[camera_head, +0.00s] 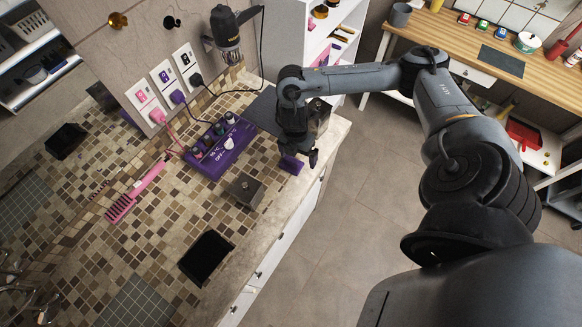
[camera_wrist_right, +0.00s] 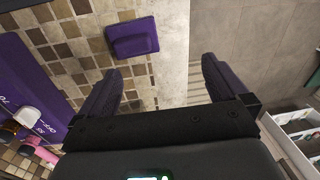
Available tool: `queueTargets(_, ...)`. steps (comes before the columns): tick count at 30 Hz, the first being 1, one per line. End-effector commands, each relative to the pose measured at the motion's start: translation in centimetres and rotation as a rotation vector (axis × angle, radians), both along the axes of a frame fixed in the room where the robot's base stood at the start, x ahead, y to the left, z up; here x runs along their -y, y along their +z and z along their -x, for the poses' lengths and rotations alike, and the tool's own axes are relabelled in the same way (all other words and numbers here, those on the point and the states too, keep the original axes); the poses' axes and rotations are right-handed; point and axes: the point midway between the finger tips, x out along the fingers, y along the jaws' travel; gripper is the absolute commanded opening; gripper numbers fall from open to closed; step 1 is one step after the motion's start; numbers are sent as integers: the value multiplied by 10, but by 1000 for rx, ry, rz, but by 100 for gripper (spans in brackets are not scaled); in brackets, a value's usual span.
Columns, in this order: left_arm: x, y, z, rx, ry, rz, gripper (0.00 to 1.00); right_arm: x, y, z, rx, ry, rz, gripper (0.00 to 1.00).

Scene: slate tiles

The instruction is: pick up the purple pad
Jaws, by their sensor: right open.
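The purple pad (camera_head: 291,164) is a small block lying on the tiled counter close to its front edge. In the right wrist view the pad (camera_wrist_right: 132,37) lies flat beyond my fingertips, left of centre between the fingers and apart from them. My right gripper (camera_head: 298,156) is over the counter edge just above the pad and partly hides it in the head view. In the right wrist view its fingers (camera_wrist_right: 162,65) are spread wide with nothing between them. My left gripper is not in view.
A small metal box (camera_head: 245,190), a black tray (camera_head: 206,258) and a pink comb (camera_head: 135,193) are on the counter. A dark hair tool (camera_head: 226,35) hangs behind. Floor lies beyond the edge.

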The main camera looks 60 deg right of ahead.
Motion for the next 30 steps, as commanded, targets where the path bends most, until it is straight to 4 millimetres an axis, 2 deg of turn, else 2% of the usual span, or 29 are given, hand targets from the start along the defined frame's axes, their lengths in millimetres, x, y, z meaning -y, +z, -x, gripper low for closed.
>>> queueTargets(1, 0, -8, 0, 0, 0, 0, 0, 10, 4, -11, 31, -8, 17, 100)
queueTargets(3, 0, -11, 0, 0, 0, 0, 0, 16, 13, -22, 62, -15, 26, 100)
queueTargets(8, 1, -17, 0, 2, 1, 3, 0, 16, 13, -34, 91, -16, 26, 100)
queueTargets(14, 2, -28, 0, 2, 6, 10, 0, 16, -12, -33, 90, -16, 25, 100)
queueTargets(25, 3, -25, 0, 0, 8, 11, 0, 15, -42, -33, 93, -16, 25, 100)
queueTargets(30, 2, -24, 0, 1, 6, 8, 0, 15, -64, -29, 91, -16, 25, 100)
